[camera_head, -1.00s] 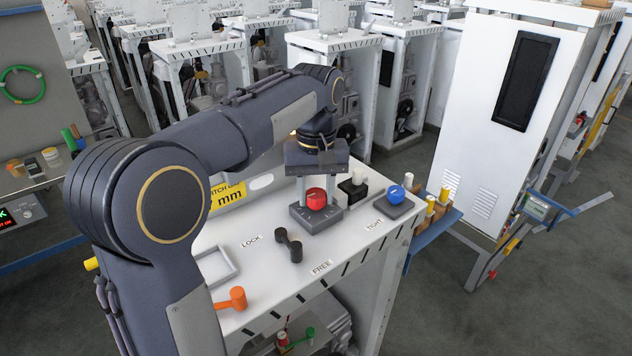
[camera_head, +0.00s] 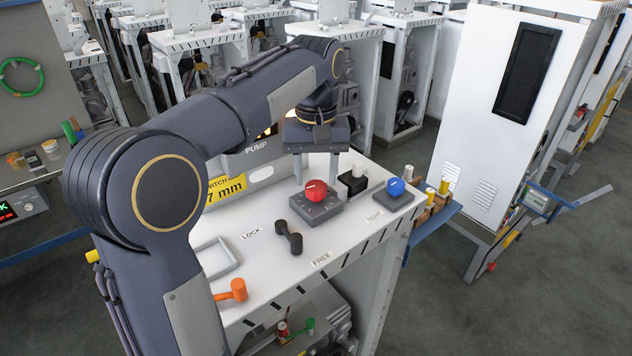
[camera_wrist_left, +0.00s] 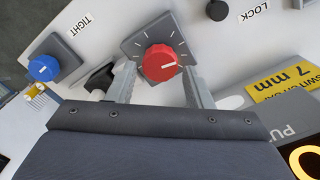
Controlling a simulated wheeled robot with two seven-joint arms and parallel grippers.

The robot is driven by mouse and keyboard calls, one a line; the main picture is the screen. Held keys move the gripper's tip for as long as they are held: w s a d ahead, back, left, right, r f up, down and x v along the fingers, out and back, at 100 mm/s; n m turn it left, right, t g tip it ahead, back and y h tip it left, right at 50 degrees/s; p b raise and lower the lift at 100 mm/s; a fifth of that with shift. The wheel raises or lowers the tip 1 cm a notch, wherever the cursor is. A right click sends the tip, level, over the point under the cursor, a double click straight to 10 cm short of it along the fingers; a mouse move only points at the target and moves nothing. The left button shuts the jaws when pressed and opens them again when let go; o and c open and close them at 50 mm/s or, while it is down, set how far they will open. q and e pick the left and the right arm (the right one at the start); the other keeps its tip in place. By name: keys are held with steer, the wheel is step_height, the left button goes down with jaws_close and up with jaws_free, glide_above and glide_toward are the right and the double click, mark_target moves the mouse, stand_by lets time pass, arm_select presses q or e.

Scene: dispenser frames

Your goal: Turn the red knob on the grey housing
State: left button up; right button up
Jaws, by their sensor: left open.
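The red knob (camera_head: 316,191) sits on its square grey housing (camera_head: 318,210) on the white bench top. In the left wrist view the red knob (camera_wrist_left: 160,65) shows a white pointer line towards the picture's right, and tick marks ring it on the housing (camera_wrist_left: 133,46). My left gripper (camera_head: 316,174) is open and empty, pointing down just above and behind the knob. In the wrist view its two fingers (camera_wrist_left: 158,72) stand on either side of the knob, apart from it. My right gripper is not in view.
A blue knob (camera_head: 396,186) on another grey housing stands to the right, beside a black piece with a white cylinder (camera_head: 357,169). A black dumbbell-shaped handle (camera_head: 289,237) and an orange handle (camera_head: 236,290) lie in front. LOCK, FREE and TIGHT labels mark the bench top.

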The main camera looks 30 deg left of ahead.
mark_target(316, 186)
arm_select(q)
step_height(316, 186, up, 5)
steer(key=shift+f, duration=0.1)
stand_by(1.0)
